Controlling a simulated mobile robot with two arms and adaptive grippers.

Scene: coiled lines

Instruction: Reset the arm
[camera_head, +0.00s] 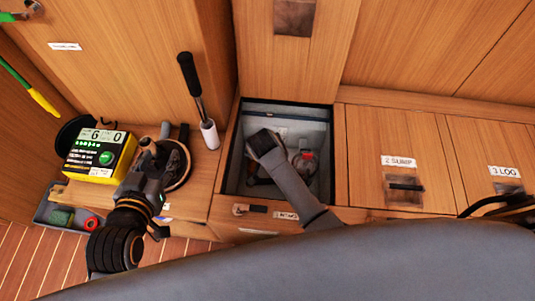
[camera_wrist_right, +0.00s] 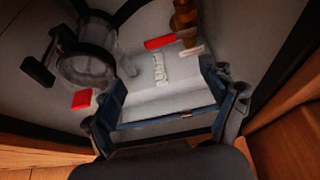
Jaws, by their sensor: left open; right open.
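My left gripper (camera_head: 150,160) is at the left in the head view, over the wooden counter beside a round dark-rimmed fitting (camera_head: 176,165). It is open; I see nothing held in it. My right arm reaches from the bottom of the head view into an open bin (camera_head: 331,165) in the middle counter. Its wrist mostly hides the right gripper there. In the right wrist view, the right gripper (camera_wrist_right: 163,80) is open, its blue-grey fingers apart. Between and beyond them is a white labelled surface. A clear round bowl-like part (camera_wrist_right: 88,68) and red pieces lie beyond.
A yellow-and-black display box (camera_head: 100,153) stands on the left counter. A black-handled tool (camera_head: 190,75) stands upright in a white holder (camera_head: 210,134). A grey tray (camera_head: 60,216) sits below at left. Closed lids marked "2 SUMP" (camera_head: 398,161) and "3 LOG" (camera_head: 505,171) are at right.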

